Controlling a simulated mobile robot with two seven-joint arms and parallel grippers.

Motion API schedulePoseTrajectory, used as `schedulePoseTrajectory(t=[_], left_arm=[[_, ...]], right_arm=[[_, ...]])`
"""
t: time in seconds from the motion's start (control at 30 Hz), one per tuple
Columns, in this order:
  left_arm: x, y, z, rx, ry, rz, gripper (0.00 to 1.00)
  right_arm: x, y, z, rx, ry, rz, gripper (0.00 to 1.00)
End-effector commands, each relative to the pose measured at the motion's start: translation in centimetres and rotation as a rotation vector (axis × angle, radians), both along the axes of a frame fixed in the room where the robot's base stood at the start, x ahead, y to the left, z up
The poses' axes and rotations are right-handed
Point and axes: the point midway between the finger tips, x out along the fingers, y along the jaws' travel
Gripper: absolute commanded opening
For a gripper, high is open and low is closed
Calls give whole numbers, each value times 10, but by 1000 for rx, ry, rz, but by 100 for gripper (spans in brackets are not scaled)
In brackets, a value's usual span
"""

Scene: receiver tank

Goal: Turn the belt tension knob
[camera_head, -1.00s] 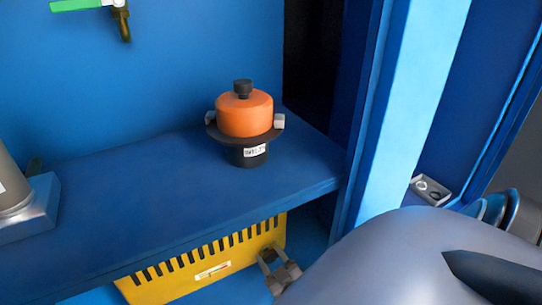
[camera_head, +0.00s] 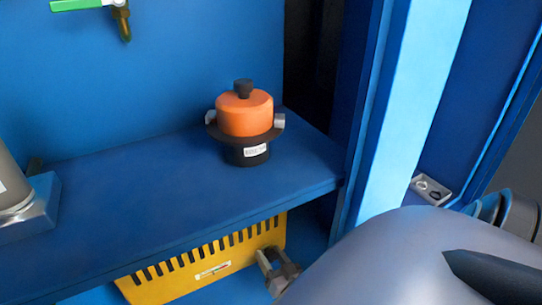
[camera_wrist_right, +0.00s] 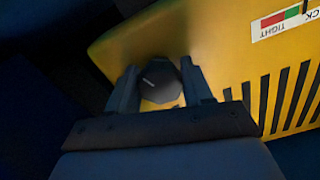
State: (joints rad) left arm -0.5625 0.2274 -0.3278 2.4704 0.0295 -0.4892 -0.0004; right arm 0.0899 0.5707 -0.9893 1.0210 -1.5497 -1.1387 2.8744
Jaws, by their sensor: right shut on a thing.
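The belt tension knob (camera_wrist_right: 160,74) is dark and faceted, and it sits on the yellow guard (camera_wrist_right: 140,42) in the right wrist view. My right gripper (camera_wrist_right: 160,82) has one finger on each side of the knob and is shut on it. In the head view my right gripper (camera_head: 268,262) is at the right end of the yellow slotted guard (camera_head: 205,268), below the blue shelf. The knob cannot be made out there. A label with red and green fields and the word TIGHT (camera_wrist_right: 283,20) is on the guard. My left gripper is not in view.
An orange-topped black device (camera_head: 244,115) stands on the blue shelf (camera_head: 140,190) above the guard. A grey cylinder on a blue block (camera_head: 30,210) is at the left. A light blue post (camera_head: 405,110) rises at the right. A green-handled valve (camera_head: 75,5) is at the top left.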

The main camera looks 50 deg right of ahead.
Motion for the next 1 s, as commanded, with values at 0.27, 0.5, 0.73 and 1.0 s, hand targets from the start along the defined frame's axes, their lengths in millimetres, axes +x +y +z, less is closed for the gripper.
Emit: schedulePoseTrajectory(t=[0.27, 0.5, 0.73, 1.0], left_arm=[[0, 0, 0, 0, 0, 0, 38], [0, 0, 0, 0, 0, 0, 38], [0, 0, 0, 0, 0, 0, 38], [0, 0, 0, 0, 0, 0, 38]], right_arm=[[0, -1, -1, 97, -28, -1, 20], [0, 0, -1, 119, -35, 0, 20], [0, 0, -1, 118, -35, 0, 20], [0, 0, 0, 118, -35, 0, 74]])
